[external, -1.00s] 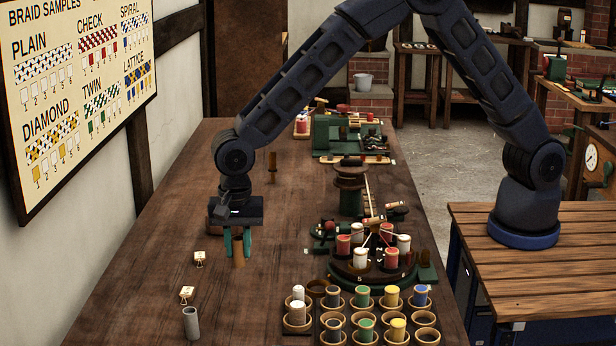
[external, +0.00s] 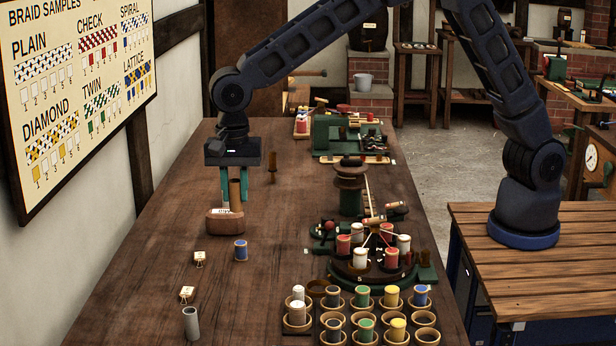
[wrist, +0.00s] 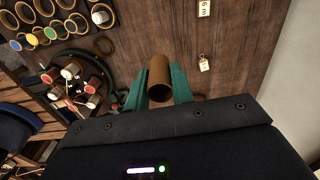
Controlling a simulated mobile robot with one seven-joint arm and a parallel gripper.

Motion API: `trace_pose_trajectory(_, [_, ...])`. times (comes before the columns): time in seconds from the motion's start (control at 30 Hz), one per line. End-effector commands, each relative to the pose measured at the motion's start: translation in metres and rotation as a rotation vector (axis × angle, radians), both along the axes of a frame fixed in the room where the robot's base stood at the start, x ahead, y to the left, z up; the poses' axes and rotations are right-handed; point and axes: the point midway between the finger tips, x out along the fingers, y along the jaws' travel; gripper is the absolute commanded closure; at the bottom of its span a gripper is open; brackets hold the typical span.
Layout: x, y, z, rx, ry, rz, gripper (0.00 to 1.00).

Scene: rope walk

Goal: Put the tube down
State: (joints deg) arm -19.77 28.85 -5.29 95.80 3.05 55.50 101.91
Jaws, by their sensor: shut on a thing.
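My gripper (external: 231,198) is over the left half of the bench, fingers pointing down. Its teal fingers are shut on a brown tube (external: 235,192), held upright. In the wrist view the tube (wrist: 159,80) is between the fingers, its open round end facing the camera. In the external view the tube's lower end overlaps a brown wooden block with a pale label (external: 225,222); I cannot tell whether they touch. A blue spool (external: 241,250) stands on the bench nearer the camera. A grey tube (external: 191,322) stands upright at the front left.
A braiding wheel with red and white spools (external: 366,262) and a rack of spool cups (external: 362,318) fill the right side. A wooden peg (external: 272,168) stands behind. Bare bench lies between.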

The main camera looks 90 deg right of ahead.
Motion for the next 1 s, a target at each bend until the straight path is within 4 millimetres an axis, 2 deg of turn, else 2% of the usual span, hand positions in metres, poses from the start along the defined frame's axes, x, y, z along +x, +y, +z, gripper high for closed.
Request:
trace_pose_trajectory(0.23, [0.006, -0.099, 0.002, -0.005, 0.000, -0.161, 0.97])
trace_pose_trajectory(0.53, [-0.009, -0.230, 0.002, -0.007, -0.001, -0.383, 0.97])
trace_pose_trajectory(0.77, [-0.037, -0.327, 0.003, -0.009, 0.000, -0.557, 0.97])
trace_pose_trajectory(1.0, [-0.082, -0.422, 0.003, -0.009, 0.000, -0.744, 0.97])
